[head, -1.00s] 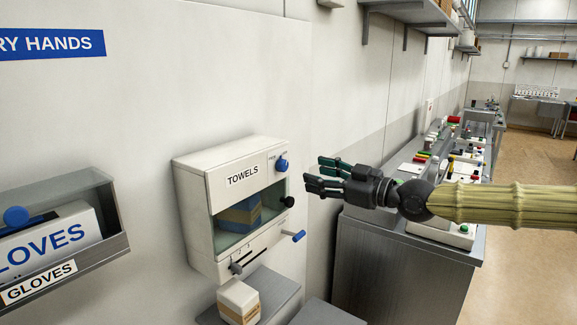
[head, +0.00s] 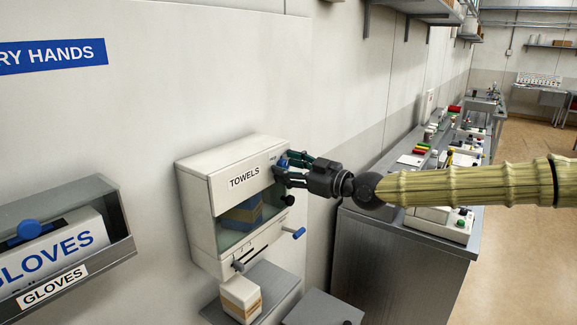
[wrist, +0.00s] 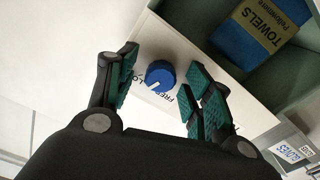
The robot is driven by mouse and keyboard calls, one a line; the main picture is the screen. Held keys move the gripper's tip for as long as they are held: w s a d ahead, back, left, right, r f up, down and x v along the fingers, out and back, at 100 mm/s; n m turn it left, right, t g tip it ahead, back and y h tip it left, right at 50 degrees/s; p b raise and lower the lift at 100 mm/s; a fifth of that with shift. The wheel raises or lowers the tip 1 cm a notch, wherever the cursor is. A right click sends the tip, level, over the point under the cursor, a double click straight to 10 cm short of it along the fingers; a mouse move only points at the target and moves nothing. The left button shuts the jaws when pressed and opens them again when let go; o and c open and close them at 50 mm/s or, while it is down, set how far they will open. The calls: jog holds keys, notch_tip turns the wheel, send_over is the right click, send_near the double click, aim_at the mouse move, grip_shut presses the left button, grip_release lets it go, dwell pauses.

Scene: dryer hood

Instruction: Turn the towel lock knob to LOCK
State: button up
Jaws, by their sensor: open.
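The towel dispenser (head: 235,215) is a white box on the wall labelled TOWELS. Its blue round lock knob (wrist: 160,76) shows in the wrist view, with a white pointer mark toward the picture's bottom, slightly left. Printing beside the knob includes FREE and part of a second word. My gripper (wrist: 163,84) is open, with green-padded fingers on either side of the knob and visible gaps between. In the head view my gripper (head: 283,171) is at the dispenser's upper right and partly hides the knob (head: 282,163).
A black side knob (head: 288,200) and a blue-tipped lever (head: 298,233) stick out below my gripper. A gloves dispenser (head: 70,225) is at the left. A shelf with a small box (head: 240,298) sits below. A cluttered metal bench (head: 400,240) stands at the right.

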jog(key=c, duration=1)
jog(key=shift+f+m+b, duration=0.25)
jog(key=shift+m+b, duration=0.25)
jog(key=shift+b, duration=0.6)
jog(key=m+b, duration=0.2)
jog(key=b, duration=0.1)
jog(key=shift+m, duration=0.3)
jog(key=shift+r+m+b, duration=0.25)
jog(key=shift+m+b, duration=0.55)
jog(key=shift+b, duration=0.05)
jog(key=o, duration=1)
